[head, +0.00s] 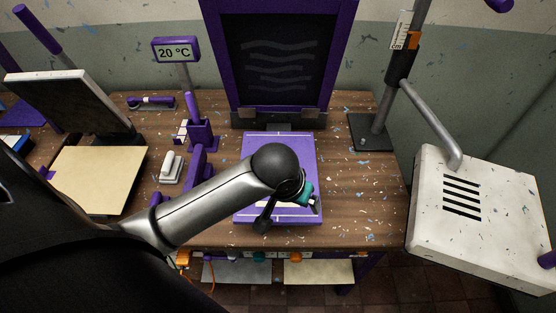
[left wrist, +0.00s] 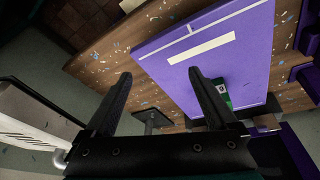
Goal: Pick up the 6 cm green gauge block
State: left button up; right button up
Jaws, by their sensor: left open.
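A small green block (left wrist: 227,101) with a white and black mark shows in the left wrist view, on the purple board. The right-hand finger in that view covers part of it. My left gripper (left wrist: 160,73) is open and empty above the board, apart from the block. My right gripper is not in view.
A purple-framed dark screen (head: 278,60) stands upright behind the board. A white slotted box (head: 480,205) on a bent grey arm hangs at the right. Purple holders (head: 200,135) and a 20 °C sign (head: 176,50) stand at the left. Table right of the board is clear.

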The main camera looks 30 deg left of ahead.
pick_arm(q)
jog(key=w+a+r+n+y+p, duration=0.1)
jog(key=w+a+r+n, duration=0.2)
jog(key=a+r, duration=0.15)
jog(key=w+a+r+n+y, duration=0.2)
jog(key=w+a+r, duration=0.15)
jog(key=r, duration=0.25)
jog(key=x, duration=0.5)
jog(key=b+x, duration=0.1)
jog(key=x, duration=0.4)
jog(key=s+x, duration=0.1)
jog(key=x, duration=0.4)
jog(key=shift+a+f+b, duration=0.15)
jog(key=shift+f+b, duration=0.15)
jog(key=shift+f, duration=0.05)
jog(key=shift+c, duration=0.3)
grip_shut()
jog(key=shift+r, duration=0.1)
